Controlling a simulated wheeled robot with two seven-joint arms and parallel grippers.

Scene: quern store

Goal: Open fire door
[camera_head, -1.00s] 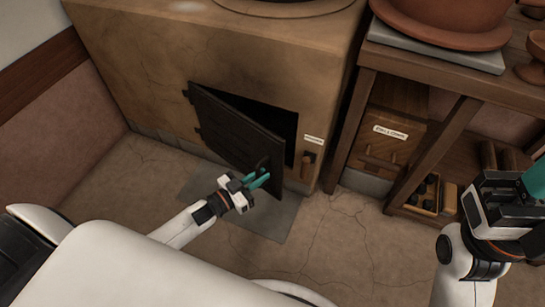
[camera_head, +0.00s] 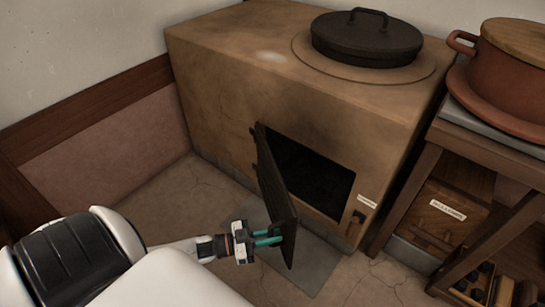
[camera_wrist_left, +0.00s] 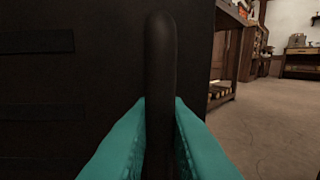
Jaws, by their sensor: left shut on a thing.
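The fire door (camera_head: 275,190) is a dark panel hinged at its left side on the front of a tan clay stove (camera_head: 250,95). It stands swung well out, and the dark opening (camera_head: 312,178) behind it shows. My left gripper (camera_head: 270,239) is at the door's free edge, low down, with its teal fingers on the handle. In the left wrist view the dark upright handle (camera_wrist_left: 160,75) stands between the two teal fingers, which are shut on it. The dark door face (camera_wrist_left: 70,80) fills the left of that view. My right gripper is out of the head view.
A black lid (camera_head: 366,40) sits on the stove top. A wooden shelf unit (camera_head: 420,165) with a terracotta pot (camera_head: 505,75) and a labelled wooden box (camera_head: 445,208) stands at the right. A grey floor plate (camera_head: 310,265) lies below the opening.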

